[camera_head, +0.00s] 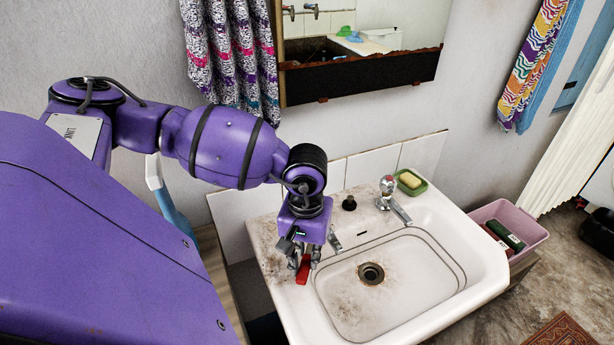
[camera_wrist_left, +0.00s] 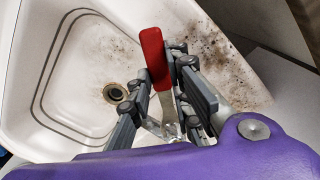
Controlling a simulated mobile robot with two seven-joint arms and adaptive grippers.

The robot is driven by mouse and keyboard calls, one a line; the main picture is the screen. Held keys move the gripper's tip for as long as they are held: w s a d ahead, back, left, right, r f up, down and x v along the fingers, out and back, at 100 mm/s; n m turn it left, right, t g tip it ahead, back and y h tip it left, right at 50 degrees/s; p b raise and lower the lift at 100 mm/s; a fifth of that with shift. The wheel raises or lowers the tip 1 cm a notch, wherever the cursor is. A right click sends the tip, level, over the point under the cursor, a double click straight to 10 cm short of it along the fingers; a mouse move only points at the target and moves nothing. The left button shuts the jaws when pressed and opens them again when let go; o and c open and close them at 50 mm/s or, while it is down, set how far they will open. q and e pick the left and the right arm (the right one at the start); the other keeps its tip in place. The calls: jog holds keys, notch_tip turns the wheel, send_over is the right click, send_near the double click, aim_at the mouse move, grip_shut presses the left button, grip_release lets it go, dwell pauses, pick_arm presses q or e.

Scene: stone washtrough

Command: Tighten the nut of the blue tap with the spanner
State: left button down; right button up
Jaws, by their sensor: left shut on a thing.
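My left gripper (camera_head: 303,258) is over the left back part of the stone sink and is shut on the spanner. The spanner's red handle (camera_head: 302,272) sticks out below the fingers. In the left wrist view the red handle (camera_wrist_left: 153,58) and its grey metal shank (camera_wrist_left: 168,105) show by the fingers; its jaw end cannot be made out clearly. A chrome tap spout (camera_head: 335,241) shows just right of the gripper, which hides the rest of that tap. No blue mark or nut shows on it. My right gripper is not in view.
A second chrome tap (camera_head: 398,208) with a reddish top stands at the back right of the sink (camera_head: 470,262). A pink bin (camera_head: 520,225) stands to the right. The basin is empty.

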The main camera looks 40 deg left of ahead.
pick_arm(q)
jog(key=shift+s+d, duration=0.2)
jog(key=shift+s, duration=0.1)
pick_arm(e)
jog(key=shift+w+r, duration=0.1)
pick_arm(q)
jog(key=shift+r, duration=0.1)
